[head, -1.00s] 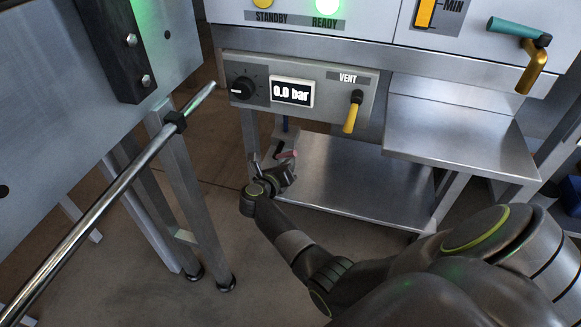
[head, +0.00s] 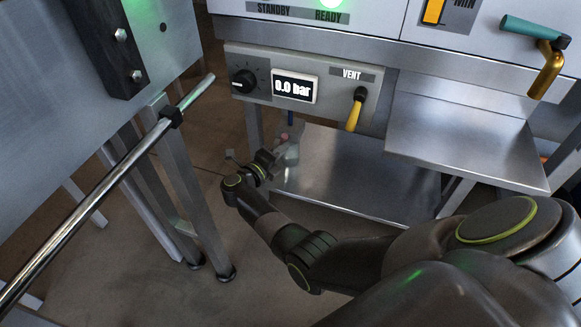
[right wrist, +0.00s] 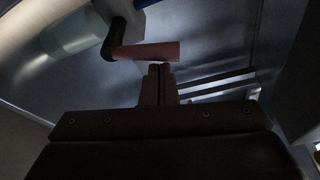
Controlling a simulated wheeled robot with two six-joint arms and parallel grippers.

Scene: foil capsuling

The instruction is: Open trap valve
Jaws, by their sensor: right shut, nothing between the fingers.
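The trap valve's red lever (right wrist: 147,51) shows in the right wrist view, on a dark pivot arm (right wrist: 118,30) beside a clear cylindrical bowl (right wrist: 72,30). In the head view the glassy trap (head: 288,152) is small and dim under the control panel, and its lever is hard to make out. My right gripper (head: 257,162) is low, just left of the trap. In the right wrist view its fingers (right wrist: 158,70) are shut and empty, their tips close to the red lever's lower edge. Whether they touch it is unclear. My left gripper is out of view.
Above is a panel with a knob (head: 243,82), a display (head: 295,87) reading 0.0 bar and a yellow VENT lever (head: 355,112). A steel shelf (head: 350,175) lies right of the trap. A metal rod (head: 110,180) and table legs stand to the left.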

